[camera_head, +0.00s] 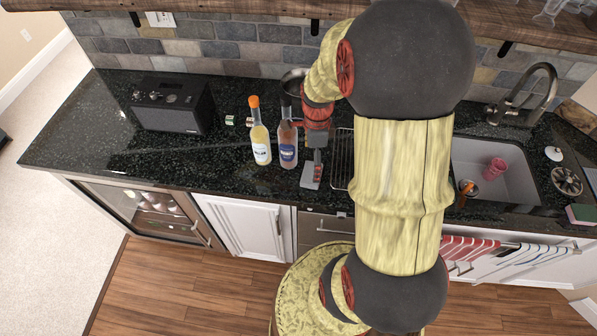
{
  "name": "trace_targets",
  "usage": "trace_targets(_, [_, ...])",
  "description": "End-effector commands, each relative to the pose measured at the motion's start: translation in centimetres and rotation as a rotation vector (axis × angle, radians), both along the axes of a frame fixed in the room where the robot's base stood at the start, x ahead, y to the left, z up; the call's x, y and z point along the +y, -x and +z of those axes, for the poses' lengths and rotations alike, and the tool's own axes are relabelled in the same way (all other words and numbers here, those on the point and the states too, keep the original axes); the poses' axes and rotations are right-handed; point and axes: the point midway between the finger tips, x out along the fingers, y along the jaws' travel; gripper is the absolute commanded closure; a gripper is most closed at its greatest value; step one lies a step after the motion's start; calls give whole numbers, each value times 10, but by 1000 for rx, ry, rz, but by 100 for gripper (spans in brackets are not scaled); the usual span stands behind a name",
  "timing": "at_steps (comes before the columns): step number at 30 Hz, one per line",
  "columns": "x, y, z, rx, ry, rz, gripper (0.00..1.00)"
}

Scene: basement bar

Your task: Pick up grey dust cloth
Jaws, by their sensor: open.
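A small flat light-grey piece (308,182) lies on the black counter near its front edge, right of the bottles. It may be the grey dust cloth, but it is too small to tell for sure. My gripper (317,168) points down over this grey piece, with a fingertip covering part of it. The gripper is open. Whether the fingertips touch the piece cannot be told. My arm hides much of the counter to the right of it.
A yellow bottle with an orange cap (260,138) and a clear bottle with a blue label (288,145) stand just left of my gripper. A wire rack (341,160) is close on its right. A black speaker (172,104) stands far left. A sink (476,158) holds a pink cup (494,168).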

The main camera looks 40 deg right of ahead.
Motion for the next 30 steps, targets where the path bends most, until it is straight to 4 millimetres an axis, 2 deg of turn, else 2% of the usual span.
trace_targets(6, [-3, -4, 1, -13, 11, -194, 7])
trace_targets(13, [-3, -4, -5, -13, 11, -285, 7])
trace_targets(18, [-3, -4, -23, -10, 11, -285, 7])
trace_targets(23, [-4, -7, -33, -13, 11, -284, 7])
trace_targets(30, [-6, -12, -67, -10, 11, -283, 7])
